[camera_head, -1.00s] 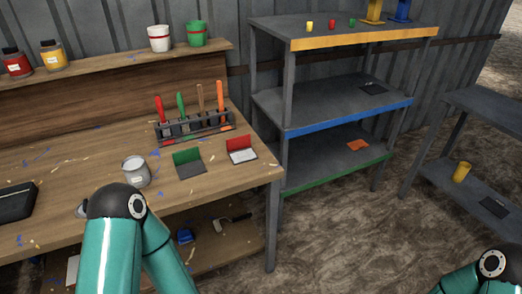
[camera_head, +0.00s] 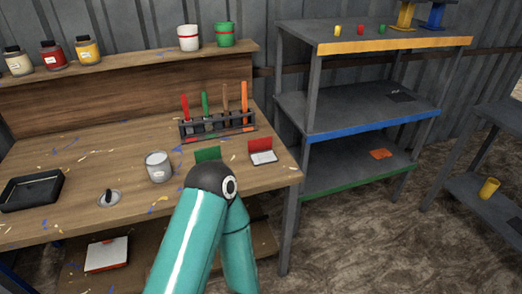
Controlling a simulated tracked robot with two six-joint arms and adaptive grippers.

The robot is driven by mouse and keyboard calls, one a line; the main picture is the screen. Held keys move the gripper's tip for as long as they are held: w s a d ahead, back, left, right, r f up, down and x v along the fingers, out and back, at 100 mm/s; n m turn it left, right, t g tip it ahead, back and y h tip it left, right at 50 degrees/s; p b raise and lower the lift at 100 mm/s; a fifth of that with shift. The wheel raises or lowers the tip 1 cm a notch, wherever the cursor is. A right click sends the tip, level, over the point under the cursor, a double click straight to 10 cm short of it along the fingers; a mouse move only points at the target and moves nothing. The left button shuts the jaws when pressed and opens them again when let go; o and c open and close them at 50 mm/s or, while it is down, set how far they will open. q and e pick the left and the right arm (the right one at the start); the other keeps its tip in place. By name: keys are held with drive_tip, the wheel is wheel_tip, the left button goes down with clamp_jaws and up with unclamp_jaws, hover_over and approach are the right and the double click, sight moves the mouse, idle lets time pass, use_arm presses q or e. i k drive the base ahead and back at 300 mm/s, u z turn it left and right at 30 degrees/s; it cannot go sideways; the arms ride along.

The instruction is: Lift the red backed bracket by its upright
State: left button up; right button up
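The red backed bracket (camera_head: 261,150) stands on the wooden workbench (camera_head: 120,205) near its right end. Its red upright is at the back and a pale grey base plate lies in front. A green backed bracket (camera_head: 208,154) stands just left of it, mostly hidden behind my teal arm. That arm rises from the bottom of the picture, its dark joint in front of the bench. No gripper fingers show, so neither gripper is in view.
A tool rack (camera_head: 218,133) with several coloured handles stands behind the brackets. A grey tin (camera_head: 158,167), a round metal piece (camera_head: 109,198) and a black tray (camera_head: 32,190) are further left. A grey shelf unit (camera_head: 368,128) stands right of the bench.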

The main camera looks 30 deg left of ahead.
sight(260, 152)
drive_tip(key=z, duration=0.2)
drive_tip(key=i, duration=0.75)
drive_tip(key=u, duration=0.9)
